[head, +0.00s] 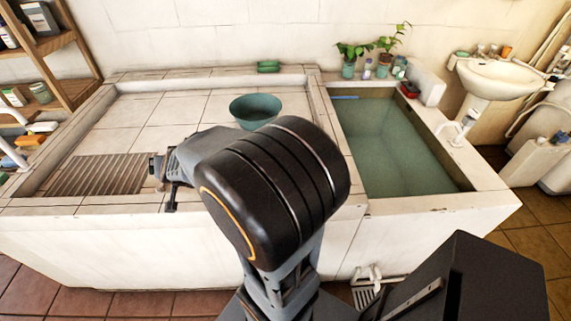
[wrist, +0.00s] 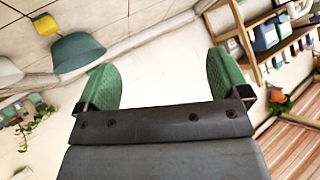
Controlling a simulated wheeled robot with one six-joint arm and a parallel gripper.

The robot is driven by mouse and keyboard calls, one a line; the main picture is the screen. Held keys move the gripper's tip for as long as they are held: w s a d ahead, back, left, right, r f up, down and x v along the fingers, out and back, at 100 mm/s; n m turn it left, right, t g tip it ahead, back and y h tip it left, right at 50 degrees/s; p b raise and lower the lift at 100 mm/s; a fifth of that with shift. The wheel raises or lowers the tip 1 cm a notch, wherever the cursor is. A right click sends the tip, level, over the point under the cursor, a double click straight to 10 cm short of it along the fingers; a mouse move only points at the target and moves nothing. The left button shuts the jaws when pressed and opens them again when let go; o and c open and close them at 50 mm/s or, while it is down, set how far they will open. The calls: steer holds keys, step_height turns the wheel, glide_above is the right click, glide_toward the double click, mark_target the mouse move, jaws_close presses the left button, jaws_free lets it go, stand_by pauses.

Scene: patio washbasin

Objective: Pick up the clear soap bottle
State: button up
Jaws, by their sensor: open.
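I cannot tell surely which item is the clear soap bottle. A small pale, see-through-looking bottle (head: 367,69) stands between the two potted plants on the back ledge of the water basin. Small bottles (head: 481,51) also stand on the white washbasin at the right, too small to make out. My gripper (head: 166,181) is over the left part of the washing counter, near the ribbed washboard, far from both places. In the wrist view its green fingers (wrist: 161,84) are spread apart with nothing between them.
A green bowl (head: 255,109) stands on the tiled counter (head: 200,107). The water basin (head: 390,150) is at right. A wooden shelf (head: 60,42) with bottles stands at left; it also shows in the wrist view (wrist: 246,45).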

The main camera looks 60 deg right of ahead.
steer(key=s+d+f+m+g+h, duration=0.3)
steer(key=s+d+f+m+g, duration=0.1)
steer(key=d, duration=0.7)
steer(key=s+d+f+m+g+h, duration=0.3)
steer(key=s+d, duration=0.3)
steer(key=d, duration=0.5)
steer(key=s+d+f+m+g+h, duration=0.4)
steer(key=s+d+f+g, duration=0.1)
steer(key=d, duration=0.6)
steer(key=shift+s+m+g, duration=0.3)
steer(key=shift+s+g, duration=0.1)
steer(key=shift+c, duration=0.4)
